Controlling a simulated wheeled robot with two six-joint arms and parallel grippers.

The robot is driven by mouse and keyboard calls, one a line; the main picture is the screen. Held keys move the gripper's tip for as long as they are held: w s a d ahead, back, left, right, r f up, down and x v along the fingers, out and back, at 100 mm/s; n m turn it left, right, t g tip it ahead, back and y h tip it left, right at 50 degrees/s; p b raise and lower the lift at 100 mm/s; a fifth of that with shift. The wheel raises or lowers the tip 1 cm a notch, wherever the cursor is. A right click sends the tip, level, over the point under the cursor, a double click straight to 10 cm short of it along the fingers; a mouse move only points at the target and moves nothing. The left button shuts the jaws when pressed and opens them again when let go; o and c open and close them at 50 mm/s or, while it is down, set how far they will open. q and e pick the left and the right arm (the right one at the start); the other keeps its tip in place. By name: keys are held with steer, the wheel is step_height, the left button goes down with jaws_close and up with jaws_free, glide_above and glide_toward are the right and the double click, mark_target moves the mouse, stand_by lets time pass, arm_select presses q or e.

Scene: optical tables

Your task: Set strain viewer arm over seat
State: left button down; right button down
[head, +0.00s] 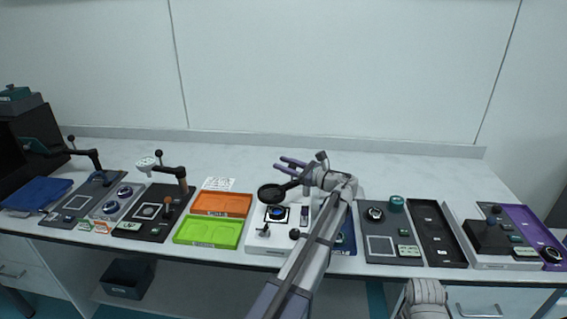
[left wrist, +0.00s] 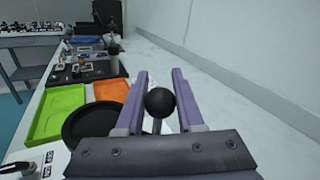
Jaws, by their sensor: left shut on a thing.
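The strain viewer arm has a round black disc (head: 271,194) that hangs over the white station (head: 255,243). The seat, a dark square with a blue ring (head: 276,213), lies on that station, below and slightly right of the disc in the head view. My left gripper (head: 284,163) is at the arm's far end, with its purple fingers pointing left. In the left wrist view the fingers close around a black ball knob (left wrist: 160,102), and the black disc (left wrist: 92,126) shows below left. Whether the disc is exactly above the seat is unclear.
Orange (head: 222,204) and green (head: 207,232) trays lie left of the station. Another station with a swing arm (head: 171,170) stands farther left. A grey station (head: 392,247) and a black tray (head: 437,233) lie right. The table behind is clear.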

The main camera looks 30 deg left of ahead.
arm_select(q)
steer(key=shift+s+d+n+g, duration=0.3)
steer(key=shift+n+g, duration=0.25)
steer(key=shift+g, duration=0.3)
steer(key=shift+s+d+n+g, duration=0.15)
steer(key=shift+d+n+g, duration=0.15)
steer(key=shift+n+g, duration=0.4)
steer(key=c, duration=0.5)
jaws_free()
steer(key=shift+c, duration=0.2)
steer(key=shift+d, duration=0.1)
steer(key=d, duration=0.7)
steer(key=shift+w+d, duration=0.3)
steer(key=shift+w, duration=0.1)
